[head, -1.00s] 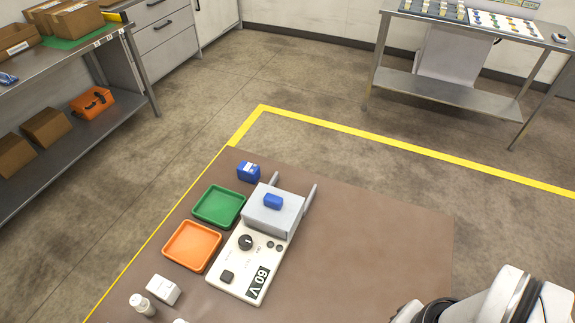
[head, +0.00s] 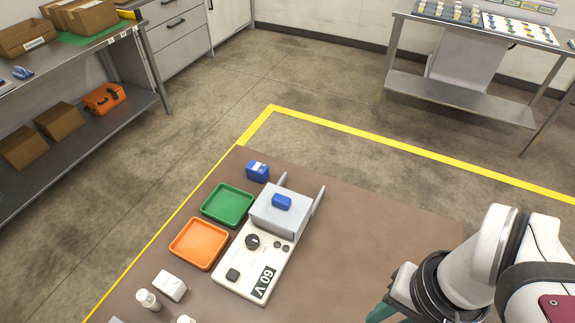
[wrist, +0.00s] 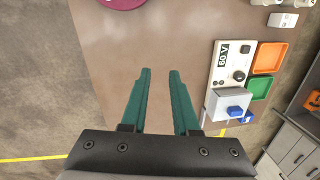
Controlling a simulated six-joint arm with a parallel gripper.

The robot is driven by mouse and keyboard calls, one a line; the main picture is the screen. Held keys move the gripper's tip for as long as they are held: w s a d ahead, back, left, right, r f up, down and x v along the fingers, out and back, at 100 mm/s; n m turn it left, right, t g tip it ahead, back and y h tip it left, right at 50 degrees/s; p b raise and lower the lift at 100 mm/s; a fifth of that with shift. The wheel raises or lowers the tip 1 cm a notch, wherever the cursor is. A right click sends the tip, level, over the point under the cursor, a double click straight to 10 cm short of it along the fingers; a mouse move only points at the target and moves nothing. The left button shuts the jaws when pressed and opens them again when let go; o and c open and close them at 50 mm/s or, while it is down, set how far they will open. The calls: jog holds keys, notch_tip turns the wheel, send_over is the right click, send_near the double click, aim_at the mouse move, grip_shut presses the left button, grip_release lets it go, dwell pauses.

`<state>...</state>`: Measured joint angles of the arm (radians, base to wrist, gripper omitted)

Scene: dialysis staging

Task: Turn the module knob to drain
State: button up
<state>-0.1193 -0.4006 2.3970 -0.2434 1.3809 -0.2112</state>
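The module (head: 230,277) is a white panel on the brown table with a black round knob (head: 252,241), a square black button and a "60 V" label. A grey box section with a blue block (head: 282,202) on top adjoins its far end. The knob also shows in the wrist view (wrist: 239,76), right of my gripper. The knob's pointer is too small to read. My gripper (wrist: 160,72) has two green fingers, apart with nothing between them, above bare table. In the head view only a bit of green finger shows at the bottom, right of the module.
A green tray (head: 228,221) and an orange tray (head: 226,255) lie left of the module. A blue box (head: 257,171) stands behind them. A white box (head: 170,286) and a white bottle (head: 147,300) stand at front left.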

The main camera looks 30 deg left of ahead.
jog(key=shift+o, duration=1.2)
jog(key=w+a+r+n, duration=0.1)
jog(key=w+a+n, duration=0.4)
jog(key=w+n, duration=0.1)
jog(key=shift+w+a+n+h, duration=0.2)
jog(key=shift+a+n+h, duration=0.1)
jog(key=shift+a+n, duration=0.15)
jog(key=shift+o, duration=0.5)
jog(key=w+a+n, duration=0.4)
jog(key=a+n, duration=0.2)
jog(key=shift+a+f, duration=0.2)
jog(key=shift+a, duration=0.15)
jog(key=n+h, duration=0.1)
jog(key=n, duration=1.1)
send_over(252, 240)
notch_tip(252, 240, down, 5)
notch_tip(252, 240, down, 16)
jog(key=shift+r, duration=0.1)
grip_shut()
